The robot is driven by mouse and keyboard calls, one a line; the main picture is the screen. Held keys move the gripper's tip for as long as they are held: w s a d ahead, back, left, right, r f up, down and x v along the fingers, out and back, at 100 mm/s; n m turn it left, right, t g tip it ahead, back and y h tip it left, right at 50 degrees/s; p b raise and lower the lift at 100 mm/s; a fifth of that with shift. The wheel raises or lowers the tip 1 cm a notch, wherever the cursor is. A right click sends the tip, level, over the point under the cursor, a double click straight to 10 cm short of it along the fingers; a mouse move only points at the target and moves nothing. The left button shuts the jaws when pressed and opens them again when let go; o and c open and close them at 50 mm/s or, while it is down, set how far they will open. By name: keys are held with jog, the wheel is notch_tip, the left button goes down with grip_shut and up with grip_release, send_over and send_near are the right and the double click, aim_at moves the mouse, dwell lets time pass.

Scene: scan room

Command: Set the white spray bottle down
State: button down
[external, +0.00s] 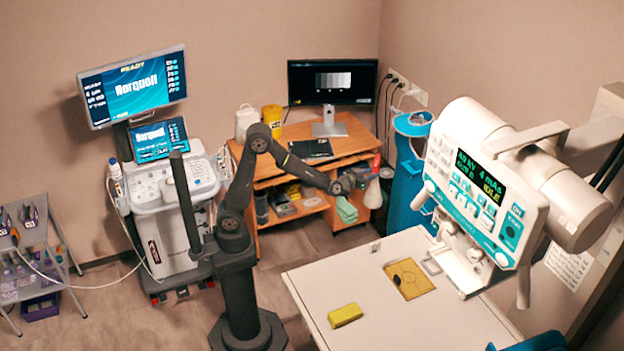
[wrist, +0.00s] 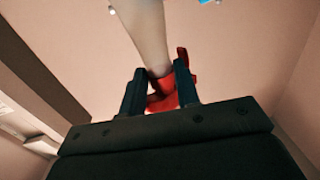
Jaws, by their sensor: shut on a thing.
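The white spray bottle (external: 373,196) hangs upright from my gripper (external: 362,179) in the external view, its red spray head at the top. In the wrist view, my gripper (wrist: 160,88) is shut around the red head, and the white body (wrist: 143,30) extends out past the fingers. The bottle appears in the air beyond the far edge of the white table (external: 330,274); its exact height is hard to tell.
A yellow block (external: 345,315) and an ochre mat (external: 421,286) with a dark item lie on the table. Clear surface lies between and around them. An x-ray unit (external: 480,190) overhangs the right side. A wooden desk (external: 352,140) and teal cabinet (external: 404,190) stand behind.

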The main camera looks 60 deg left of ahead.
jog(key=s+d+r+m+h, duration=0.1)
jog(key=s+d+m+h, duration=0.2)
jog(key=d, duration=0.4)
jog(key=s+d+h, duration=0.2)
jog(key=s+d, duration=0.3)
jog(key=d, duration=0.2)
jog(key=s+d+r+m+g+h, duration=0.1)
jog(key=s+d+m+g+h, duration=0.3)
jog(key=s+d, duration=0.8)
jog(key=s+d+r+m+g+h, duration=0.1)
jog(key=s+d+m+h, duration=0.2)
jog(key=s+d+h, duration=0.85)
jog(key=w+a+f+y, duration=0.6)
jog(key=w+f, duration=0.1)
jog(key=f, duration=0.4)
jog(key=shift+f, duration=0.15)
jog(key=c, duration=1.1)
grip_release()
